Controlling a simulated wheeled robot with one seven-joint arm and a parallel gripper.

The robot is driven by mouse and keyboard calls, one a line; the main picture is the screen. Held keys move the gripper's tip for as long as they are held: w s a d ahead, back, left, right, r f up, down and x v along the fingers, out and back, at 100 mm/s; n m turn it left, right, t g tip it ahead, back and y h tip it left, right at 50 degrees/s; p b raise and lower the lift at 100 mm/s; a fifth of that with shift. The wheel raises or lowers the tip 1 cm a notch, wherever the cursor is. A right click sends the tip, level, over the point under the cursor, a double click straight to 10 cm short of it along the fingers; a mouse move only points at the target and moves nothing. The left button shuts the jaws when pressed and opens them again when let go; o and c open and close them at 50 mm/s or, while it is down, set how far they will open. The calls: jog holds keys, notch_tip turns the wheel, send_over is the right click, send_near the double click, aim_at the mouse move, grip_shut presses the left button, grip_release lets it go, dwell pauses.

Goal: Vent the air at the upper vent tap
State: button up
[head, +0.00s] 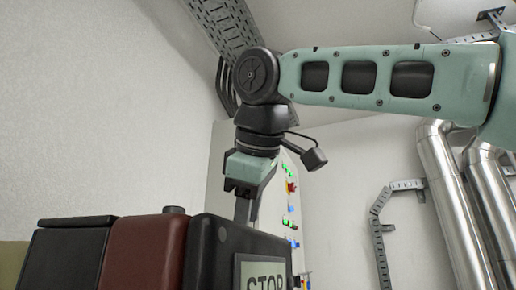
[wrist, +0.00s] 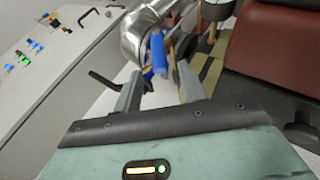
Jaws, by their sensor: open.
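In the wrist view a blue handle-like piece (wrist: 159,56) stands beside a silver pipe (wrist: 146,34), just beyond and between my fingertips. It may be the handle of the upper vent tap; I cannot tell for sure. My gripper (wrist: 160,80) is open, with one finger on each side and nothing held. Whether the fingers touch the blue piece is not clear. In the head view my gripper (head: 245,212) points down behind the black and dark red unit, which hides the fingertips. The tap does not show there.
The black block with a STOP plate (head: 262,275) and the dark red block (head: 148,245) stand close in front of my gripper. A control panel (wrist: 40,65) with coloured buttons is at the left in the wrist view. Silver pipes (head: 455,200) rise at the right.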

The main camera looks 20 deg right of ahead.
jog(key=p+v, duration=0.1)
jog(key=v, duration=1)
jog(key=shift+s+r+p, duration=0.15)
jog(key=shift+r+p, duration=0.05)
jog(key=shift+p, duration=0.1)
